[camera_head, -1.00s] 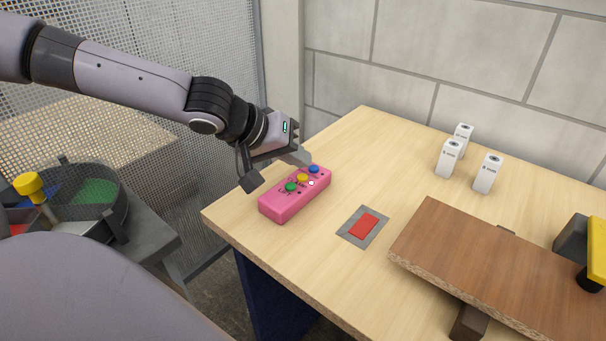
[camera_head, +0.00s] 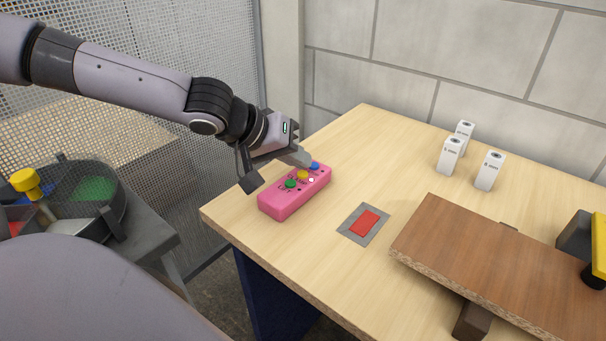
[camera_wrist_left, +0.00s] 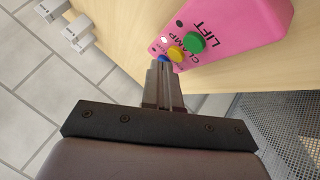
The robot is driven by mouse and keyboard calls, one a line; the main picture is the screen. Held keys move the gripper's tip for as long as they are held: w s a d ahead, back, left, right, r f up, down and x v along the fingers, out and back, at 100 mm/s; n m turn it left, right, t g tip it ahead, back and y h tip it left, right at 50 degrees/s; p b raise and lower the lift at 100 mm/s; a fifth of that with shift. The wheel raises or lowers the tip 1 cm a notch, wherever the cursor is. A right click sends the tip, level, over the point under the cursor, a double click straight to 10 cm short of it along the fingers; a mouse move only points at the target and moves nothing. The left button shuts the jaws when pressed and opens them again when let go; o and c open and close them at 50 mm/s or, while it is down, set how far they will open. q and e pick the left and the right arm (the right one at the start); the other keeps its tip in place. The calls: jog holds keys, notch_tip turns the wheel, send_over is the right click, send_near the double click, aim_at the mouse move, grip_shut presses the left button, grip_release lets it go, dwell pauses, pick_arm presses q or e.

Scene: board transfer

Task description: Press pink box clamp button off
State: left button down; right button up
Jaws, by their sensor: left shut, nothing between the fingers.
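The pink box (camera_head: 285,205) lies on the near left of the wooden table. On its top are a green button (camera_head: 290,184), a yellow button (camera_head: 303,175) and a blue button (camera_head: 314,166). A small light beside the yellow button shows white. In the left wrist view the word CLAMP is printed by the yellow button (camera_wrist_left: 177,54) and LIFT by the green button (camera_wrist_left: 194,42). My left gripper (camera_head: 307,163) is shut and empty, its fingertips close over the box by the yellow and blue buttons. I cannot tell whether they touch. My right gripper is out of view.
A red pad in a grey frame (camera_head: 363,224) lies right of the box. A brown board (camera_head: 490,255) lies farther right, beside a grey and yellow device (camera_head: 574,240). Several white blocks (camera_head: 450,157) stand at the back. A mesh fence (camera_head: 150,40) is on the left.

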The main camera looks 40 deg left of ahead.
aim_at(297, 174)
pick_arm(q)
jog(key=shift+f+b, duration=0.4)
dwell(0.7)
jog(key=shift+r, duration=0.15)
jog(key=shift+r+p, duration=0.8)
jog(key=shift+p, duration=0.05)
notch_tip(297, 174, up, 6)
jog(key=p, duration=0.5)
